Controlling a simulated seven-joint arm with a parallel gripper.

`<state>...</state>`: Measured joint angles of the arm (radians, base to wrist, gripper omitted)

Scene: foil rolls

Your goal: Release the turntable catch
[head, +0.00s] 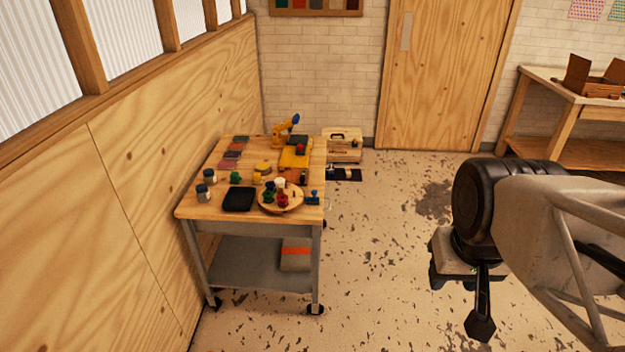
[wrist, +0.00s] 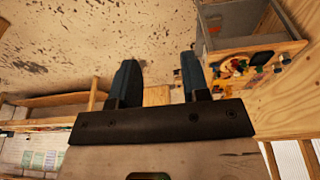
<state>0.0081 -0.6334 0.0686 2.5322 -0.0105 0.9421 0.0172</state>
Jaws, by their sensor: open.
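The turntable (head: 297,203) is a round wooden disc at the front right of a wooden-topped cart, with small red, green and pale pieces on it. A small blue piece (head: 313,197) stands just right of the disc; I cannot tell whether it is the catch. My gripper (wrist: 156,62) is open and empty in the wrist view, its two blue-grey fingers wide apart. It is well away from the cart, which shows small and upside down at the upper right there. I cannot make out the fingers in the head view.
The cart top (head: 215,208) also carries a black tray (head: 240,199), jars (head: 203,192), coloured swatches (head: 232,154) and a yellow-and-blue device (head: 284,131). A wooden case (head: 343,146) stands on the floor behind. A workbench (head: 545,145) is at right. Open floor lies between arm and cart.

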